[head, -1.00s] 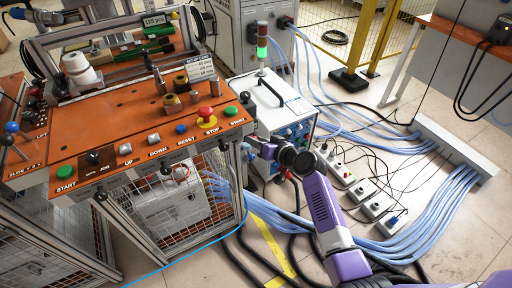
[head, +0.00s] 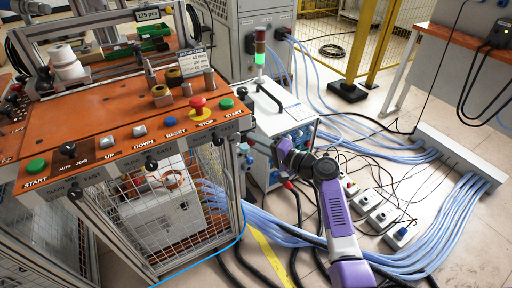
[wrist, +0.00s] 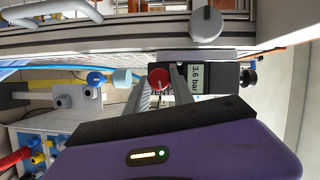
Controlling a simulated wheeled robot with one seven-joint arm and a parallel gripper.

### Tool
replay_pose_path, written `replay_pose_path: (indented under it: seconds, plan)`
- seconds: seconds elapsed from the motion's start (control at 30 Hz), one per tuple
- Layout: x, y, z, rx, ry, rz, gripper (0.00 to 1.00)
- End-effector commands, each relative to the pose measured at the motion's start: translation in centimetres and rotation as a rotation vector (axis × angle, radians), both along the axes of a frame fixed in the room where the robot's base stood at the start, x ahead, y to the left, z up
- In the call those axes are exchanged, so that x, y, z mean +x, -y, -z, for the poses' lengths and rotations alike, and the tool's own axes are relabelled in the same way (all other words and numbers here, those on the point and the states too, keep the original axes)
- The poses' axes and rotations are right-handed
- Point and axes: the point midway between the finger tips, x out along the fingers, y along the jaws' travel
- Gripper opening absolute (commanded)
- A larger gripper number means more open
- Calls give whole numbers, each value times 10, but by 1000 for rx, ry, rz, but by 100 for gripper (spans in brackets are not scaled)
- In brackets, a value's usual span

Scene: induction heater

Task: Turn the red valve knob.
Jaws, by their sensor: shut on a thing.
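The red valve knob (wrist: 159,77) shows in the wrist view, at the front of a dark valve block with a "3.6 bar" label (wrist: 196,80). My gripper (wrist: 162,88) reaches it with its two grey fingers, one on each side, and is shut on it. In the head view my gripper (head: 248,152) is at the right end of the orange control bench, beside its frame. The red knob cannot be made out there.
The bench (head: 110,100) carries a red stop button (head: 198,102) and several other buttons. A white heater cabinet (head: 285,125) stands close behind my gripper.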

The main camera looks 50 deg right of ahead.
Motion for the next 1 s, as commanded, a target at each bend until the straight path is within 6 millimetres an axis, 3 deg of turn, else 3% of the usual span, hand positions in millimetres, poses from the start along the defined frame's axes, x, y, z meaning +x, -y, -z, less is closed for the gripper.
replay_pose_path:
  seconds: [0.4, 0.97, 1.0]
  plan:
    - [-1, 0, 5, 192, 52, 1, 0]
    - [-1, 0, 4, 223, 60, 2, 0]
    - [-1, 0, 4, 222, 61, 2, 31]
